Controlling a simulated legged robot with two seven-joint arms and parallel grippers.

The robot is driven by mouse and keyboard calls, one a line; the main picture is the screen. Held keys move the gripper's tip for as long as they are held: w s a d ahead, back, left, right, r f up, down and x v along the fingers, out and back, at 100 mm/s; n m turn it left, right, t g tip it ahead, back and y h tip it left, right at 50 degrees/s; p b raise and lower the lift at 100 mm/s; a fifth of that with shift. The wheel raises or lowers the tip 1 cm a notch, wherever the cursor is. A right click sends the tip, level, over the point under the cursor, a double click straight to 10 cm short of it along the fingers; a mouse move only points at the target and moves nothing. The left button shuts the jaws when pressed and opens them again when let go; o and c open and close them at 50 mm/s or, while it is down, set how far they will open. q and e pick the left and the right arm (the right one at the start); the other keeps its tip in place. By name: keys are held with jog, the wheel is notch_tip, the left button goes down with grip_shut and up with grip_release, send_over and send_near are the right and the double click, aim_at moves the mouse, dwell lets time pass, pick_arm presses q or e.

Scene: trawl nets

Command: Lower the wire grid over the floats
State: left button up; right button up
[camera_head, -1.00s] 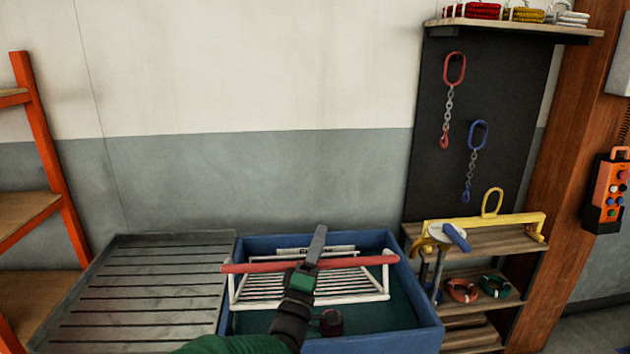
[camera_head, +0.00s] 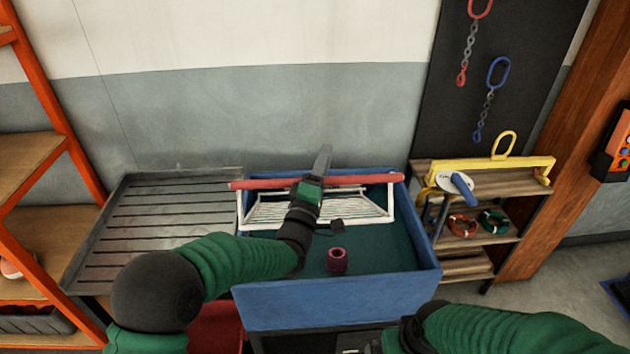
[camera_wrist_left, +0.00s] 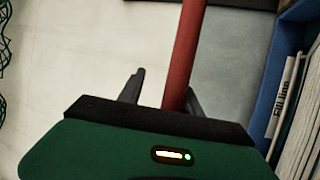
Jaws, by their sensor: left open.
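The white wire grid (camera_head: 350,212) sits in the back half of a blue tub (camera_head: 335,300), with a red bar (camera_head: 375,180) across its top. The red bar also shows in the wrist view (camera_wrist_left: 186,50). My left gripper (camera_head: 323,160) is at the middle of that bar. In the wrist view the fingers (camera_wrist_left: 163,90) stand apart with the bar running between them, nearer the right finger. A small maroon ring-shaped piece (camera_head: 337,260) lies in the tub in front of the grid; I cannot tell if it is a float. My right arm shows at bottom right; its jaws are not clear.
A grey slatted tray (camera_head: 150,230) stands left of the tub. An orange-framed shelf (camera_head: 55,110) is at far left. A small wooden rack (camera_head: 480,245) with a yellow lifting bar (camera_head: 530,168) stands at right. The tub's front is open green floor.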

pick_arm(q)
jog(key=shift+f+b+v, duration=0.15)
jog(key=shift+b+v, duration=0.35)
jog(key=shift+v, duration=0.7)
jog(key=shift+f+b+v, duration=0.1)
jog(key=shift+b+v, duration=0.4)
jog(key=shift+v, duration=0.65)
jog(key=b+v, duration=0.5)
jog(key=v, duration=0.9)
jog(key=shift+f, duration=0.1)
